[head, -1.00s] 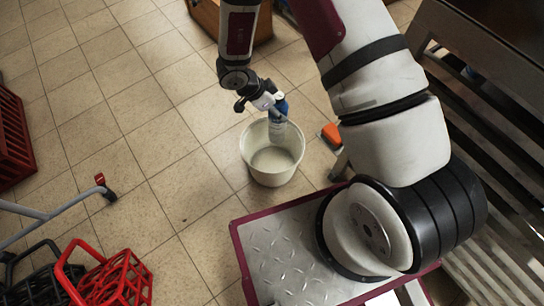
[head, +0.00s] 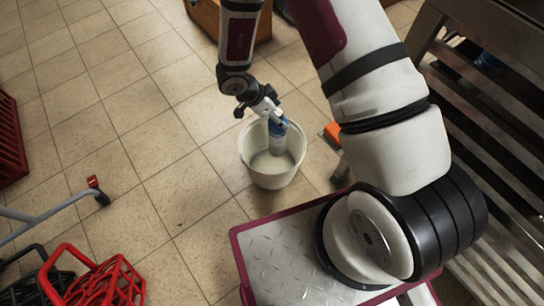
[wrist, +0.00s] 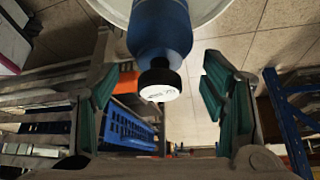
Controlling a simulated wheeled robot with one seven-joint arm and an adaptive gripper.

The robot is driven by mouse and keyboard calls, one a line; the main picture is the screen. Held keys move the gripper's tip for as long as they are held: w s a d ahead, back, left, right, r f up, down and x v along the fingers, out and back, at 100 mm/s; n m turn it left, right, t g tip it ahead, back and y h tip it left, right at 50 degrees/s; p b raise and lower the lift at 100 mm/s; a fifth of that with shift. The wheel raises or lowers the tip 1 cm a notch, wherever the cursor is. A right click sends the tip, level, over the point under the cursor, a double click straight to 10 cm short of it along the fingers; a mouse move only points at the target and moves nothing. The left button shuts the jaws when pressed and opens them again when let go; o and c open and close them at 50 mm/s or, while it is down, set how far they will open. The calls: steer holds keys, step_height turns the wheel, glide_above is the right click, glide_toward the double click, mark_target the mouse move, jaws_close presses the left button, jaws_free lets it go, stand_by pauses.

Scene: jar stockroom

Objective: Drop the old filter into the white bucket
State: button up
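The old filter (head: 278,139), a blue and pale cylinder, is within the mouth of the white bucket (head: 262,178) on the floor. In the wrist view the filter (wrist: 160,28) shows its blue body and a black end with a white face. My gripper (head: 268,112) is above the bucket, pointing down. In the wrist view my gripper (wrist: 160,95) is open, its green-padded fingers wide apart and clear of the filter. The bucket's pale rim (wrist: 207,10) shows at the top there. I cannot tell whether the filter rests on the bucket's bottom.
An orange thing (head: 332,133) is on the right of the bucket, near a slatted metal rack (head: 470,110). Red baskets (head: 100,285) are at the lower left, beside a grey bar (head: 45,212). Tiled floor left of the bucket is clear.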

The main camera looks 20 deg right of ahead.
stand_by(0.3)
steer(key=v, duration=1.2)
